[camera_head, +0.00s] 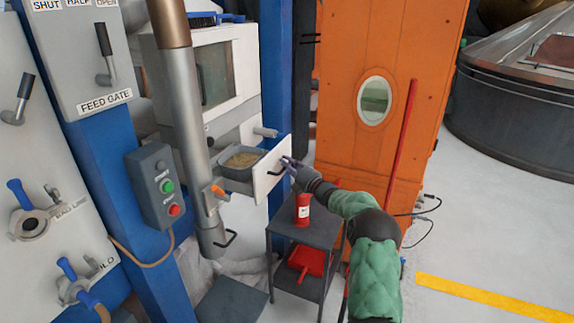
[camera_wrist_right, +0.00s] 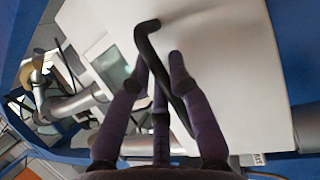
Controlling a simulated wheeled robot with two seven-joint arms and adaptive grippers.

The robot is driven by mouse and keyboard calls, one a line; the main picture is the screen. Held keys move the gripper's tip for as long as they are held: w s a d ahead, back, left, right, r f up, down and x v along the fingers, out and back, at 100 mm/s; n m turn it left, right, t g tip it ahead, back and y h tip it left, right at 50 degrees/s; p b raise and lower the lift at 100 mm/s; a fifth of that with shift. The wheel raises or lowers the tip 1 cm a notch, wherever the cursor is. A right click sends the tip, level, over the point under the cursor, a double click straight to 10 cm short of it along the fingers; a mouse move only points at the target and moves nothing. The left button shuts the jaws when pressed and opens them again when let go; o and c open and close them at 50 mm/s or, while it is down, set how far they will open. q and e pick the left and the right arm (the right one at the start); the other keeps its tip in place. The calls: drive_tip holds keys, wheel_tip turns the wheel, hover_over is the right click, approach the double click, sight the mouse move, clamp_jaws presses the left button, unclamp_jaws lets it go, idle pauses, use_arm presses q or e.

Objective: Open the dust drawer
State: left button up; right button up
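The dust drawer (camera_head: 237,174) is pulled partly out of the white cabinet at centre, with brownish material (camera_head: 241,160) inside. Its white front panel (camera_head: 270,180) faces right and fills much of the right wrist view (camera_wrist_right: 225,60). A bent black handle (camera_head: 276,173) is on that panel; it crosses the right wrist view (camera_wrist_right: 148,33) diagonally. My right gripper (camera_head: 287,166) is at the panel, its purple fingers closed in around the handle, with the handle between the fingertips (camera_wrist_right: 160,70). The exact contact is partly hidden. My left gripper is out of view.
A grey cart (camera_head: 311,232) with a red canister (camera_head: 303,210) and a red dustpan (camera_head: 306,261) stands below my right forearm. An orange cabinet (camera_head: 385,45) stands behind it. A metal pipe (camera_head: 187,110) and a control box (camera_head: 154,186) are left of the drawer.

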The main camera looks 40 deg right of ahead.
drive_tip(key=o, duration=0.3)
drive_tip(key=shift+s, duration=0.1)
drive_tip(key=s+f, duration=0.2)
drive_tip(key=s, duration=0.9)
drive_tip(key=shift+s, duration=0.35)
drive_tip(key=shift+a+f, duration=0.1)
drive_tip(key=shift+f, duration=0.05)
